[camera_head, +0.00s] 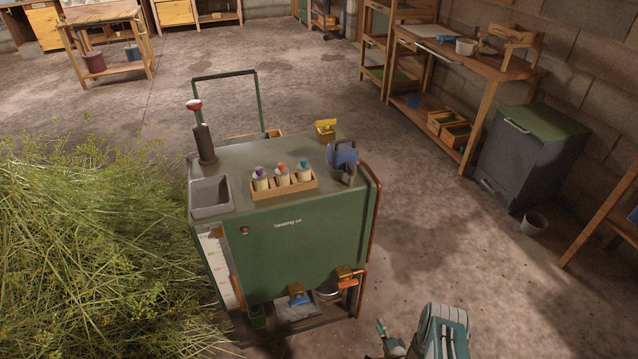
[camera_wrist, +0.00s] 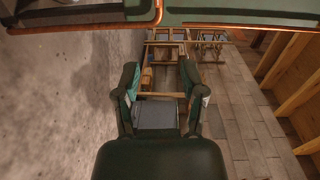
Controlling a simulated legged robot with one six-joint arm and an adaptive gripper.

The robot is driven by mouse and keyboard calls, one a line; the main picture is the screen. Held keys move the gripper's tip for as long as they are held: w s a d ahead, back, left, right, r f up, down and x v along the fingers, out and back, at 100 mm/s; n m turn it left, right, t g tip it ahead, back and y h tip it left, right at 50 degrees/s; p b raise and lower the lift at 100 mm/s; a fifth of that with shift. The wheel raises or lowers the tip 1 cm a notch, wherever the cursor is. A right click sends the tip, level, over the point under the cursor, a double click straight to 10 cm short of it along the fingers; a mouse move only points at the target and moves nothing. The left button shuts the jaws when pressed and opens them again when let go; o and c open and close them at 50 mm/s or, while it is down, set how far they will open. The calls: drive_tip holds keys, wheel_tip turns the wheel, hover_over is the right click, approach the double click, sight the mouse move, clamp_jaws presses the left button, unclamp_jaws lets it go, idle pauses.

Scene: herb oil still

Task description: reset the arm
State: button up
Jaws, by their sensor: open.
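My gripper (camera_wrist: 160,72) is open and empty in the wrist view, with its two dark green fingers spread apart. Bare floor and wooden furniture show beyond them. In the head view, part of my gripper and arm (camera_head: 440,335) shows at the bottom edge, right of the green heating oil cabinet (camera_head: 300,245) and apart from it in the picture. The rest of the arm is out of the frame.
The cabinet top carries a wooden rack (camera_head: 284,187) of several bottles, a blue-grey jug (camera_head: 342,160) and a grey bin (camera_head: 210,196). Cut herbs (camera_head: 90,240) heap at left. A workbench (camera_head: 470,65) and grey-green box (camera_head: 530,150) stand at right. Floor between is clear.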

drive_tip(key=w+d+r+n+g+h, duration=0.1)
drive_tip(key=w+d+r+n, duration=0.1)
drive_tip(key=w+r, duration=0.65)
drive_tip(key=w+d+r+n+g+h, duration=0.1)
drive_tip(key=w+d+r+n+h, duration=0.15)
drive_tip(key=w+r, duration=0.6)
wheel_tip(320, 180, up, 25)
drive_tip(key=n+g+h, duration=0.2)
drive_tip(key=n+g, duration=0.1)
drive_tip(key=s+a+r+n+g+h, duration=0.1)
drive_tip(key=s+a+r+n+g, duration=0.25)
drive_tip(key=s+r, duration=1.35)
drive_tip(key=s+a+r+n+g, duration=0.1)
drive_tip(key=s+a+r, duration=0.1)
drive_tip(key=s, duration=1)
drive_tip(key=s+a+r+n+g+y, duration=0.1)
drive_tip(key=s+a+r+n, duration=0.1)
drive_tip(key=s, duration=1)
drive_tip(key=shift+s+a+r, duration=0.25)
drive_tip(key=shift+a+r, duration=0.35)
drive_tip(key=shift+a, duration=0.6)
drive_tip(key=shift+g, duration=0.25)
